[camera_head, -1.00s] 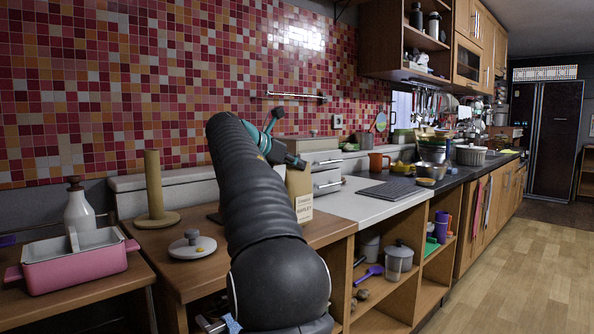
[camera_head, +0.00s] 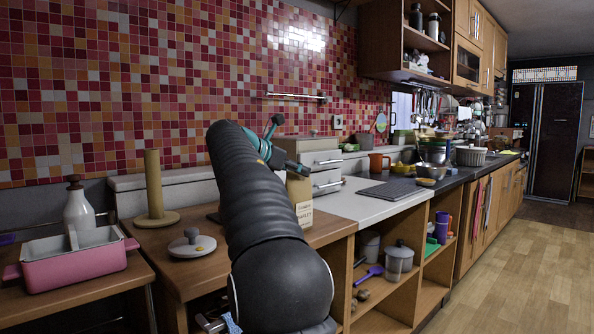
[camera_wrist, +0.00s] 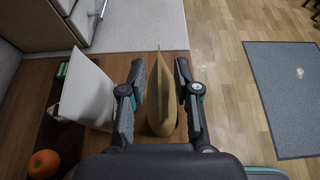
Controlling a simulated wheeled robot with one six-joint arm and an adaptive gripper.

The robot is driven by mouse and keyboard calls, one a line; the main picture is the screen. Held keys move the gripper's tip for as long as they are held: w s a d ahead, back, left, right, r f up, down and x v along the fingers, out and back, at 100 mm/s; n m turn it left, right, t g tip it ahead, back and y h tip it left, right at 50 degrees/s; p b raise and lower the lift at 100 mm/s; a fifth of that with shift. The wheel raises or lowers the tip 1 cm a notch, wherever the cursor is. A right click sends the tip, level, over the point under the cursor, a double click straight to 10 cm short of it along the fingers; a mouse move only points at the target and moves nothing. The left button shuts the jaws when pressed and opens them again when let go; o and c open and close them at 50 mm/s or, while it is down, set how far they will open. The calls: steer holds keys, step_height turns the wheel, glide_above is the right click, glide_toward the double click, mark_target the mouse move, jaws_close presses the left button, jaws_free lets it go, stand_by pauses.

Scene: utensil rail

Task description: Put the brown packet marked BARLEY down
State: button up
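The brown packet marked BARLEY (camera_head: 304,212) stands upright near the front edge of the wooden counter, just left of the white worktop, and looks to be resting on it. My gripper (camera_head: 296,168) is at its top, partly behind my own arm. In the wrist view the packet (camera_wrist: 162,105) lies between the two fingers of my gripper (camera_wrist: 162,75). Narrow gaps show on both sides of it, so the fingers are around it but look apart from it. The packet's left part is hidden by my arm in the head view.
A wooden towel stand (camera_head: 155,190), a grey lid (camera_head: 192,243) and a pink tub (camera_head: 75,262) are to the left. The white worktop (camera_head: 350,203) has free room.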

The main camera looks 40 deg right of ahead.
steer(key=shift+r, duration=0.2)
steer(key=v, duration=1.2)
steer(key=shift+p, duration=0.4)
steer(key=s+a+f+m+t+y, duration=0.1)
steer(key=s+a+f+m+y, duration=0.3)
steer(key=f, duration=0.7)
steer(key=s+a+f+m+t+y, duration=0.2)
steer(key=s+a+f+m+y, duration=0.3)
steer(key=s+a+f+m, duration=0.3)
steer(key=s+a+f+m+t+y, duration=0.1)
steer(key=s+a+f+m+y, duration=0.3)
steer(key=s+a+f, duration=0.9)
steer(key=s+f+m, duration=0.3)
steer(key=s, duration=0.1)
steer(key=shift+s+f, duration=0.15)
steer(key=shift+f, duration=0.1)
